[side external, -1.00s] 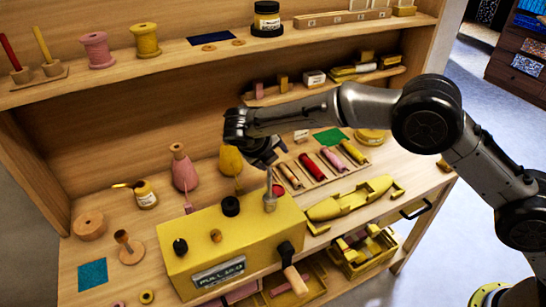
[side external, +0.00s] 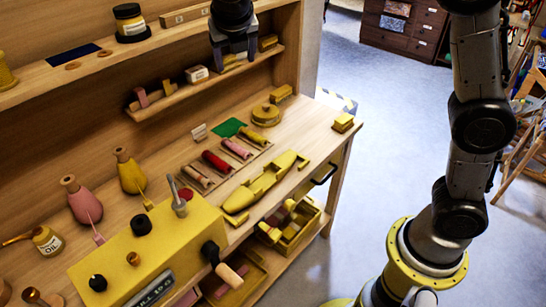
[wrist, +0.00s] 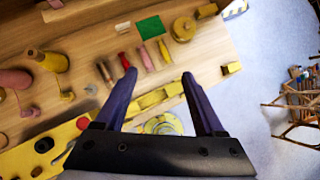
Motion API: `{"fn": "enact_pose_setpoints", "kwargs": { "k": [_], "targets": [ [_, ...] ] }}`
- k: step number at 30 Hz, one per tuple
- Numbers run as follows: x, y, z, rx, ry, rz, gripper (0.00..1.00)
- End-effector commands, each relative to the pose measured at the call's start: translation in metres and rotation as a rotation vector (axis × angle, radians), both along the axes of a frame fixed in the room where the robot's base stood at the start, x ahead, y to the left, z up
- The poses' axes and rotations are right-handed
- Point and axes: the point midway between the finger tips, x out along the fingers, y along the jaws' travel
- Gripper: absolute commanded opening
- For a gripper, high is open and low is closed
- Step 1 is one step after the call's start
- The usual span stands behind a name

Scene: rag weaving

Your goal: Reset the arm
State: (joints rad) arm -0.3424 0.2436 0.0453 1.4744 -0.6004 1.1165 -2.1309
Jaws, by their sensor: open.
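My gripper (side external: 234,46) hangs high above the bench, in front of the upper shelf, pointing down. In the wrist view its two dark fingers (wrist: 162,90) are spread apart with nothing between them. My arm stands raised at the right of the side view. The wooden bench (side external: 318,118) lies below the gripper.
A yellow box with a crank (side external: 150,255) stands at the bench front. Several spools (side external: 215,162) lie in a rack, beside a yellow shuttle-shaped piece (side external: 265,182). Cones (side external: 130,172) stand at left. A small shelf (side external: 190,85) is behind. Floor (side external: 370,120) is open at right.

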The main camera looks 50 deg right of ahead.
Motion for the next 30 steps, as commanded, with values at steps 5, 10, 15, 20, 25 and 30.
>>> {"fn": "enact_pose_setpoints", "kwargs": {
  "k": [5,10,15,20,25,30],
  "targets": [
    [-0.070,-0.047,0.035,0.210,-0.134,-0.273,0.71],
    [-0.141,-0.075,0.044,0.440,-0.262,-0.576,0.71],
    [-0.213,-0.087,0.032,0.704,-0.387,-0.933,0.71],
    [-0.274,-0.084,0.001,0.975,-0.480,-1.331,0.71],
    [-0.314,-0.071,-0.040,1.203,-0.516,-1.758,0.71],
    [-0.327,-0.058,-0.071,1.306,-0.502,-2.130,0.71]
  ]
}}
